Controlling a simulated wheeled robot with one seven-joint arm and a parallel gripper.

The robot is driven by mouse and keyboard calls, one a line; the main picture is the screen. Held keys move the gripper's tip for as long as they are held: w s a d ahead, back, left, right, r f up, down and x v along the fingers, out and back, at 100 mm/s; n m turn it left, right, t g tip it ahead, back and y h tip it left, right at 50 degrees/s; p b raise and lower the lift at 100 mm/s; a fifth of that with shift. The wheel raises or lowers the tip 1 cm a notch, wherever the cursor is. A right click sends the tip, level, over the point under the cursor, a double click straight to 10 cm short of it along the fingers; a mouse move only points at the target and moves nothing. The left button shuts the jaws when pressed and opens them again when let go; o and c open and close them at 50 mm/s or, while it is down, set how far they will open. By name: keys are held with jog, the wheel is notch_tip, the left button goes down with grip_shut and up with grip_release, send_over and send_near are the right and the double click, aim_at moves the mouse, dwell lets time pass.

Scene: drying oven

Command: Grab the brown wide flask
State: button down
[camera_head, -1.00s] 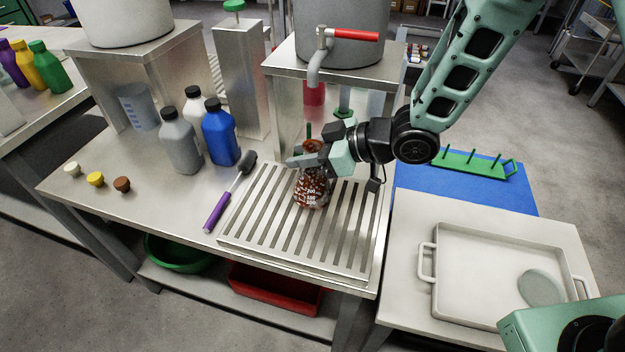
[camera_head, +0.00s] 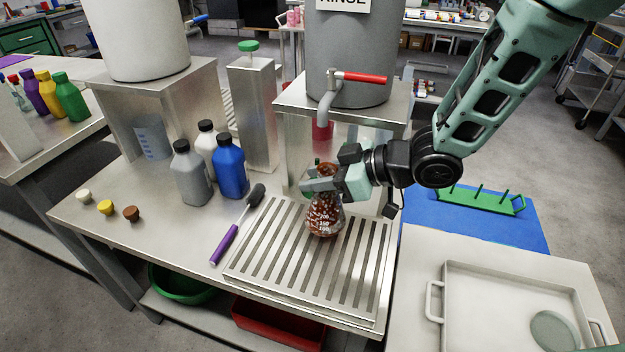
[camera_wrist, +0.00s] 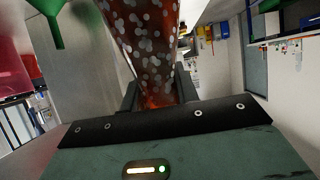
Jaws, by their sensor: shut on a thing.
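The brown wide flask (camera_head: 324,217) is a conical vessel, reddish-brown with pale speckles and white markings, over the slatted metal drain rack (camera_head: 262,290). It looks upright; I cannot tell whether its base touches the slats. My gripper (camera_head: 322,179) comes in from the right and is shut on the flask's upper part. In the wrist view the flask (camera_wrist: 148,40) is between the fingers, its narrower part near the gripper (camera_wrist: 160,92). The fingers hide part of the neck.
A grey rinse tank (camera_head: 347,60) with a red-handled tap (camera_head: 358,77) stands behind. Grey (camera_head: 191,178), white and blue (camera_head: 231,172) bottles stand left, with a purple-handled brush (camera_head: 225,243). A white tray (camera_head: 500,300) and a green peg rack (camera_head: 482,200) are at right.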

jog(key=s+d, duration=0.2)
jog(key=d, duration=0.6)
jog(key=s+d, duration=0.3)
jog(key=d, duration=0.4)
jog(key=shift+s+d, duration=0.3)
jog(key=shift+d, duration=0.05)
